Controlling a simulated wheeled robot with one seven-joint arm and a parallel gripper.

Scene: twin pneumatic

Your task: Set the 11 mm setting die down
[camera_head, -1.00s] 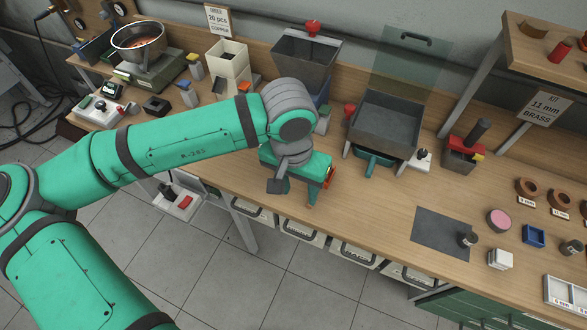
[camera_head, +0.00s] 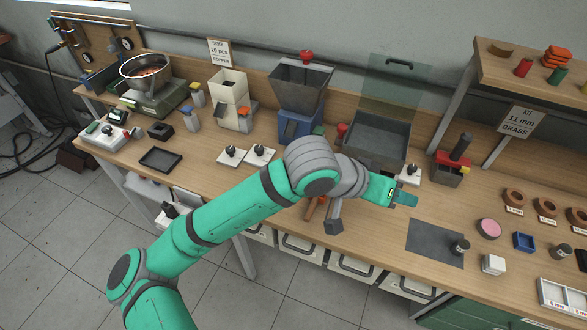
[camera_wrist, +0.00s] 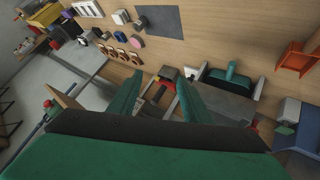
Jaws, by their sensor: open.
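My gripper (camera_head: 408,198) is open in the head view, above the bench in front of the grey hopper tray. In the wrist view its two green fingers (camera_wrist: 160,82) are spread with nothing held between them. A small dark grey cylinder (camera_head: 460,247) stands upright at the right end of the dark mat (camera_head: 432,240), apart from my gripper. A similar cylinder (camera_head: 561,250) stands farther right, near the blue block. I cannot read a size on either, so I cannot tell which is the 11 mm setting die.
A white cube (camera_head: 493,264), a pink disc (camera_head: 488,228), a blue holder (camera_head: 524,241) and several brown rings (camera_head: 513,201) stand on the right of the bench. A red-handled press (camera_head: 452,165) is behind. A white compartment tray (camera_head: 565,296) is at the right edge. Most of the mat is clear.

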